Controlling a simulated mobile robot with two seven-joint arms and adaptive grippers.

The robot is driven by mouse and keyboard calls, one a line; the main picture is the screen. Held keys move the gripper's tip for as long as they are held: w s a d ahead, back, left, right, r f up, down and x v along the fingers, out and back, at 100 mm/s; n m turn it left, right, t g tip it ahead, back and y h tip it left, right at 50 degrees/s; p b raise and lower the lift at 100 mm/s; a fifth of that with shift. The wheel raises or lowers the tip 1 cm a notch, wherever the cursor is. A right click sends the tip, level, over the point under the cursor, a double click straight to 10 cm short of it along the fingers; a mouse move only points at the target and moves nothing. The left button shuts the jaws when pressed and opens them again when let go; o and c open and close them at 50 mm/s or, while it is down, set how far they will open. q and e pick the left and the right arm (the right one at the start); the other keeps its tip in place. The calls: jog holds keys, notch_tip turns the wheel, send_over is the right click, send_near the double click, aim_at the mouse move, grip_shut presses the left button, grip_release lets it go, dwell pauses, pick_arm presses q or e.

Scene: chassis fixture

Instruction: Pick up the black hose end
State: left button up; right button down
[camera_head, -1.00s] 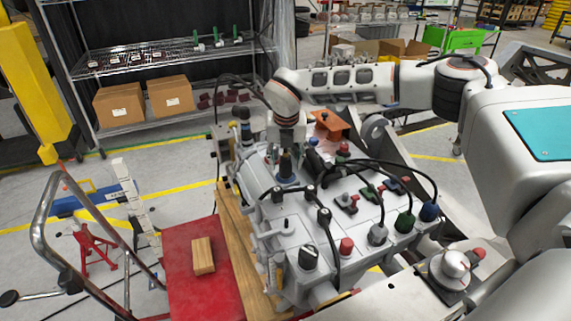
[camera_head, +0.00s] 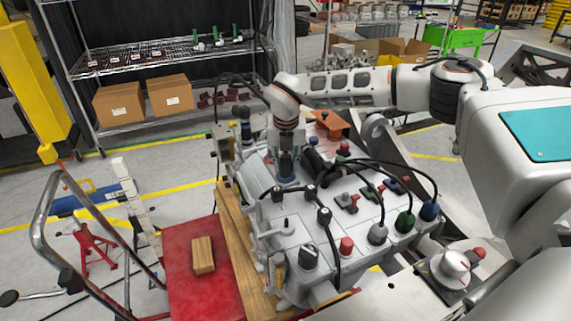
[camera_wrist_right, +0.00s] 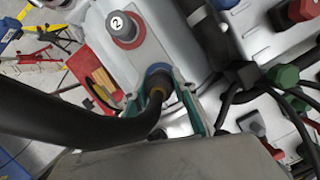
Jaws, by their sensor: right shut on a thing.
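My right gripper (camera_wrist_right: 168,108) is shut on the hose end, with a green-edged finger on each side. The fitting is at a blue ring (camera_wrist_right: 158,70) on the grey chassis block; I cannot tell whether it is seated in it. In the head view, my right gripper (camera_head: 286,166) points down over the back left of the block, and its fingers mostly hide the hose end. My left gripper is not in view.
The grey chassis block (camera_head: 290,240) carries several coloured connectors and looped black cables to the right of the gripper. A grey cap marked 2 (camera_wrist_right: 122,26) stands close by. An orange block (camera_head: 331,124) sits behind. A red platform (camera_head: 200,285) lies at the front left.

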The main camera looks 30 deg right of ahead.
aim_at(286, 155)
notch_tip(286, 155, up, 20)
dwell(0.4)
